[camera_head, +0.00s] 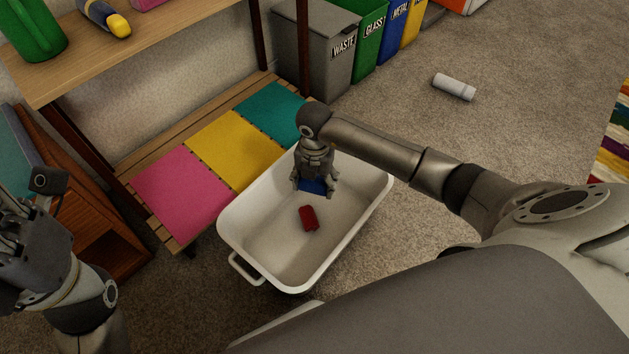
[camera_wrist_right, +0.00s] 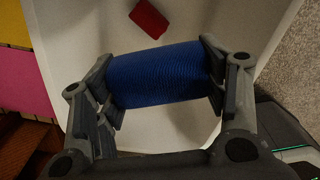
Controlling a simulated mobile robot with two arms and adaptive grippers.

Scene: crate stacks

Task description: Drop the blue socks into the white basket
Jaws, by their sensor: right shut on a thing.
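The blue socks (camera_wrist_right: 160,75) are a ribbed blue roll held between the two fingers of my right gripper (camera_head: 314,186). In the head view the blue socks (camera_head: 313,187) show just under the fingers, over the far part of the white basket (camera_head: 235,235). The right wrist view shows my right gripper (camera_wrist_right: 162,82) shut on the roll from both ends, with the white basket (camera_wrist_right: 85,28) below. My left gripper (camera_head: 22,235) is at the left edge of the head view, away from the basket; its finger opening is unclear.
A red object (camera_head: 309,218) lies on the basket floor. A low slatted bench with pink (camera_head: 180,193), yellow (camera_head: 232,148) and teal (camera_head: 270,112) mats stands left of the basket. Labelled bins (camera_head: 325,50) stand at the back. A white cylinder (camera_head: 454,87) lies on the carpet.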

